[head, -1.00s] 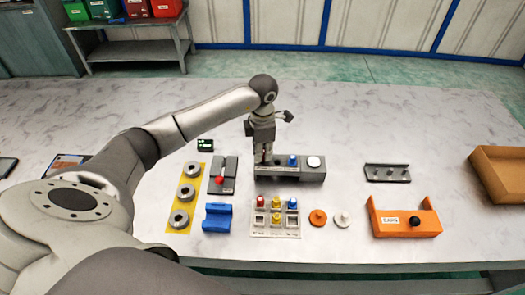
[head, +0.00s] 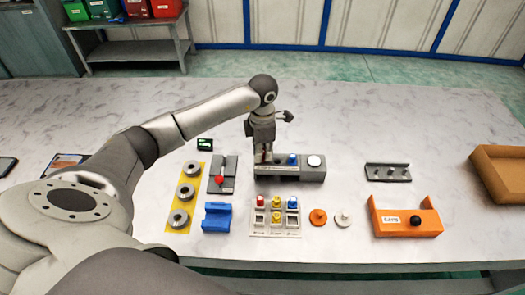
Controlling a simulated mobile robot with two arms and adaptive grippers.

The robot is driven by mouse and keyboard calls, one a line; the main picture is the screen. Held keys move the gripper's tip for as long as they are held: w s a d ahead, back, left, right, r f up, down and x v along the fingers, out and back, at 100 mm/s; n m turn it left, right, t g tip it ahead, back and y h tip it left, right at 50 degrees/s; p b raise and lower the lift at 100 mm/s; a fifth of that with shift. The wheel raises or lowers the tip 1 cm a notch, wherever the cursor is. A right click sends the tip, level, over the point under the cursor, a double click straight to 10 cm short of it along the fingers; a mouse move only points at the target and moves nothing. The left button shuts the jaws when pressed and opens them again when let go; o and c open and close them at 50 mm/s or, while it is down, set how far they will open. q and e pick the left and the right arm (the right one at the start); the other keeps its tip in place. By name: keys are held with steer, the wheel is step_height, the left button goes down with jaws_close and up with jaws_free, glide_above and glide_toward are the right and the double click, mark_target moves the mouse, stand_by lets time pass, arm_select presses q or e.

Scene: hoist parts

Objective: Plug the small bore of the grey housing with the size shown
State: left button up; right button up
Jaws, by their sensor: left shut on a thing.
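The grey housing (head: 305,174) is a long block lying near the middle of the table. A blue plug (head: 292,160) stands in its top, with a white round disc (head: 314,161) to the right. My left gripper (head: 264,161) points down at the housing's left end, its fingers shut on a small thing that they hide. I cannot tell its colour or how deep it sits. A white sorting tray (head: 262,232) in front holds red (head: 261,200), yellow (head: 276,201) and blue (head: 292,202) plugs; some slots are empty. A small dark display (head: 205,144) shows unreadable green marks. My right gripper is out of view.
Left are a yellow strip with grey rings (head: 181,219), a red-knobbed grey fixture (head: 219,181) and a blue block (head: 217,216). Right are orange (head: 318,217) and white (head: 343,219) discs, an orange holder (head: 407,222), a pegged grey rack (head: 388,173) and a brown tray (head: 498,175).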

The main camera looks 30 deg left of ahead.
arm_select(q)
steer(key=shift+f+b, duration=0.55)
steer(key=shift+f, duration=0.05)
stand_by(0.7)
steer(key=shift+f+b, duration=0.25)
steer(key=shift+b, duration=0.4)
stand_by(2.7)
stand_by(0.3)
steer(key=o, duration=0.8)
steer(key=shift+r, duration=0.1)
steer(key=shift+r+p, duration=2.1)
steer(key=shift+r, duration=1.3)
